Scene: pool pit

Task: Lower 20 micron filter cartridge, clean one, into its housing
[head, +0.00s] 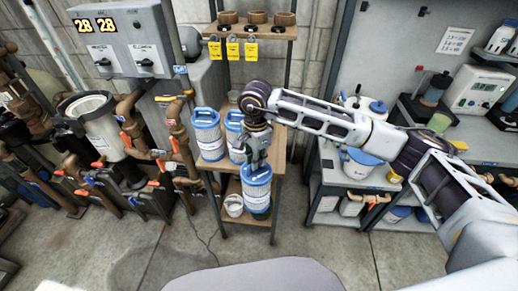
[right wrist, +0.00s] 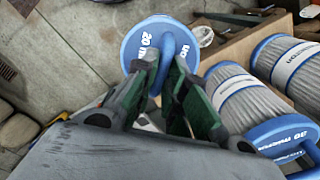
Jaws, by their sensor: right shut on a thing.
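My right gripper (head: 257,160) is shut on a blue-capped filter cartridge (head: 257,188), which hangs upright at the front of the wooden shelf stand. In the right wrist view the fingers (right wrist: 168,62) close on the loop handle of its blue cap (right wrist: 138,40), marked "20 micron". Two more blue-capped cartridges, a left one (head: 207,137) and a partly hidden one (head: 234,128), stand on the stand. They also show in the right wrist view (right wrist: 240,97). A pale cylindrical housing (head: 103,130) with an open-looking top stands among pipes at the left. My left gripper is not in view.
The wooden stand (head: 283,150) is close behind the held cartridge, with a white bucket (head: 233,206) on its low shelf. Pipes and an orange-handled valve (head: 174,143) lie between stand and housing. The concrete floor (head: 190,245) in front is clear.

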